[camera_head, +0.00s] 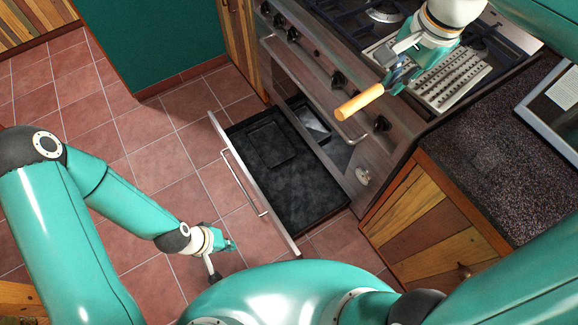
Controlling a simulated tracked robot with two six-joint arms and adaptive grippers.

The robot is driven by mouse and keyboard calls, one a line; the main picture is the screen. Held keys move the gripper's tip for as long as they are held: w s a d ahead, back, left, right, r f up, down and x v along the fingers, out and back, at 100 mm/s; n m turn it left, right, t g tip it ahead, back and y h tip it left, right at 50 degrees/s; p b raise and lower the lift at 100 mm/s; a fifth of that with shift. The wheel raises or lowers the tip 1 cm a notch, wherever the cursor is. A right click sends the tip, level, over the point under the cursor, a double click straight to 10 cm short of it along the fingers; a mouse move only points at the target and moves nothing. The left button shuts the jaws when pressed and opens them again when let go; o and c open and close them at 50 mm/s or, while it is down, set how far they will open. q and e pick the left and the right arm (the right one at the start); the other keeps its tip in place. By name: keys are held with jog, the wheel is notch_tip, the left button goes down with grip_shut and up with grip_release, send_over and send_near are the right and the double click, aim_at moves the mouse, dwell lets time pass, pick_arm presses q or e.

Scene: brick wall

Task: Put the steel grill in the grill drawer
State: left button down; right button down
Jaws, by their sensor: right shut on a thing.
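The steel grill (462,82), a ridged grey plate, shows on the stove top under my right arm. My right gripper (397,76) is shut at its left edge, where a wooden handle (360,103) sticks out toward the lower left. The gripper hides whether handle and plate are joined. The grill drawer (308,201) is pulled out below the stove, with a dark floor and a steel front. My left gripper (222,258) is low over the floor tiles, left of the drawer front and apart from it. I cannot tell how far its fingers are spread.
A dark rectangular recess or tray (270,145) is in the drawer. The oven front has a bar handle (320,95) and knobs above the drawer. A dark speckled counter (490,160) stands at the right. Most of the drawer floor and the tiles (190,150) left of it are clear.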

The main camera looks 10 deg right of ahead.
jog(key=w+a+f+n+b, duration=0.2)
jog(key=a+f, duration=0.2)
jog(key=a, duration=0.4)
jog(key=w+a+f+n+b, duration=0.2)
jog(key=w+a+f+n, duration=0.15)
jog(key=a, duration=0.55)
jog(key=w+a+f+n+b, duration=0.1)
jog(key=w+f+b, duration=0.15)
jog(key=f, duration=0.55)
jog(key=w+a+f+n+g+b, duration=0.1)
jog(key=a+f+b, duration=0.15)
jog(key=f, duration=0.55)
jog(key=w+f+n+b, duration=0.15)
jog(key=f+b, duration=0.25)
jog(key=f, duration=0.4)
jog(key=m+y+b, duration=0.1)
jog(key=b, duration=2.6)
send_over(301, 204)
notch_tip(301, 204, down, 56)
jog(key=shift+m, duration=0.3)
jog(key=f+b, duration=0.2)
jog(key=f, duration=0.2)
jog(key=f+b, duration=0.1)
jog(key=f, duration=0.4)
jog(key=shift+s+d+f+b, duration=0.2)
jog(key=shift+b, duration=0.2)
jog(key=c, duration=1.3)
grip_release()
jog(key=shift+s, duration=0.1)
jog(key=shift+o, duration=0.2)
